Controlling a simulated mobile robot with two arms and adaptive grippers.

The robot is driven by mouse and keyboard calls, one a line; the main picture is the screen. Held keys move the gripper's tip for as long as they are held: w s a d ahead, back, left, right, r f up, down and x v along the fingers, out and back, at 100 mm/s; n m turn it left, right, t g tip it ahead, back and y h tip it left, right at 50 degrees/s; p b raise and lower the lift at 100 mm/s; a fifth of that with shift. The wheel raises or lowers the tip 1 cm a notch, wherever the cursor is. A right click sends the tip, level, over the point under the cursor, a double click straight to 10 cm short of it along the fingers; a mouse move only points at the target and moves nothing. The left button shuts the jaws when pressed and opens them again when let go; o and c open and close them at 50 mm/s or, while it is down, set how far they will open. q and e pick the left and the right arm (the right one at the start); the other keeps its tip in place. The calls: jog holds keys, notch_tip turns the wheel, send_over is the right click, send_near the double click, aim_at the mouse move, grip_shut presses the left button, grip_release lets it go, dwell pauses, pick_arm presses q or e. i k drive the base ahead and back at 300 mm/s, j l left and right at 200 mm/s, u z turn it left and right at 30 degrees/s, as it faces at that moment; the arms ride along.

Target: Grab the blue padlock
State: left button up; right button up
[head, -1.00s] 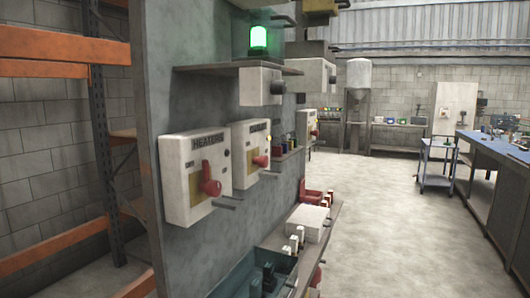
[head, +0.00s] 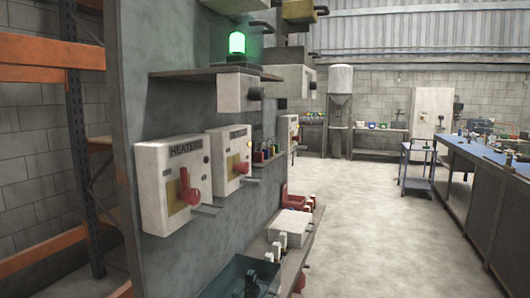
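Neither of my grippers is in view.
The upright grey panel (head: 170,100) carries a HEATERS switch box (head: 158,210), a second switch box (head: 217,165) and a green lamp (head: 237,43). A lower shelf holds a white box (head: 290,222) and a dark teal bin (head: 230,278). Open floor (head: 360,220) lies right, before a blue bench (head: 470,185).

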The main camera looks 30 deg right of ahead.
aim_at(266, 151)
jog(key=i+l, duration=0.1)
jog(key=l, duration=0.25)
jog(key=i+l, duration=0.15)
jog(key=l, duration=0.25)
jog(key=i+l, duration=0.1)
jog(key=l, duration=0.25)
jog(key=i+l, duration=0.15)
jog(key=l, duration=0.25)
jog(key=i+l, duration=0.1)
jog(key=l, duration=0.25)
jog(key=i+l+u, duration=0.1)
jog(key=l, duration=0.3)
